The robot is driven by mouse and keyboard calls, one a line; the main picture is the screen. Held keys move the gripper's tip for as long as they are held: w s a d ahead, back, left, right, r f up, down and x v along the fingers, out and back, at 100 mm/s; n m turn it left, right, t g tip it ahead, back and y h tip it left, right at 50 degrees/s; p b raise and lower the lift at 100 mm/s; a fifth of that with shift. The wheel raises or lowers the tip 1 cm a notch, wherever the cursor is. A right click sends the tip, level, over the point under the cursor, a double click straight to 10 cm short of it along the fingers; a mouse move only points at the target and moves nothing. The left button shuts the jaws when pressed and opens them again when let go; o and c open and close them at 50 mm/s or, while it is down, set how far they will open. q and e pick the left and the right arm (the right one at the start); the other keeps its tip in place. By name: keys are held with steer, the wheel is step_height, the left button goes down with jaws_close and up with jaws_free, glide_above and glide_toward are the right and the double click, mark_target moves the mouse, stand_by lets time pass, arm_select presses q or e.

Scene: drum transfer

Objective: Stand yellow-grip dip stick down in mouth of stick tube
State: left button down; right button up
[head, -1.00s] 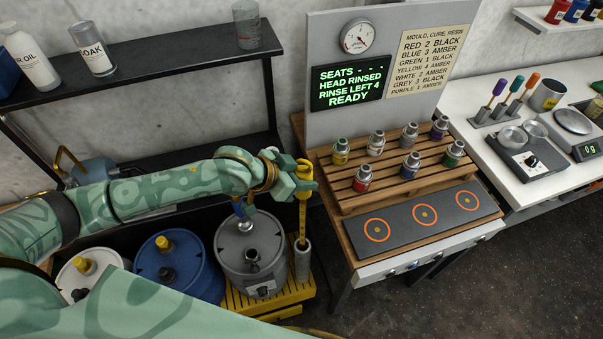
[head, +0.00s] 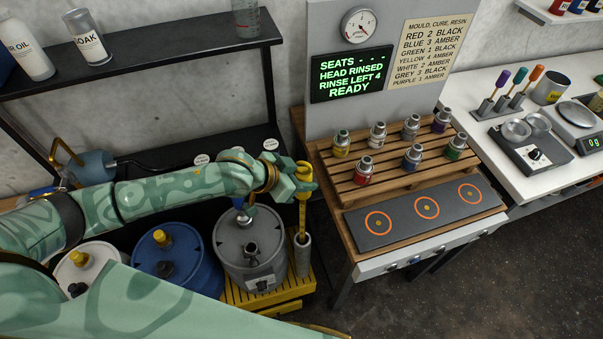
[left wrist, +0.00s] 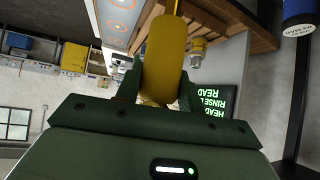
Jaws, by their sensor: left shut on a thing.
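My left gripper (head: 299,181) is shut on the yellow grip of the dip stick (head: 302,200), which hangs upright below the jaws. The grip also fills the space between the fingers in the left wrist view (left wrist: 164,60). The stick tube (head: 302,256) is a grey upright cylinder beside the grey drum, on the yellow stand. The stick's lower end is at the tube's mouth in the head view; I cannot tell how far inside it is. My right gripper is not in view.
The grey drum (head: 250,250), blue drum (head: 178,265) and white drum (head: 90,270) stand in a row left of the tube. The wooden bench (head: 335,205) with several small bottles is close on the right. A black shelf (head: 140,65) stands behind my arm.

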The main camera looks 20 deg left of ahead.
arm_select(q)
step_height(320, 180, down, 27)
steer(key=b, duration=1.6)
steer(key=shift+f+b, duration=0.1)
steer(key=shift+b, duration=0.2)
steer(key=shift+f+b, duration=0.3)
steer(key=shift+f, duration=0.3)
steer(key=c, duration=0.8)
jaws_free()
steer(key=p, duration=0.5)
glide_toward(301, 231)
steer(key=v, duration=0.6)
steer(key=shift+w+f, duration=0.1)
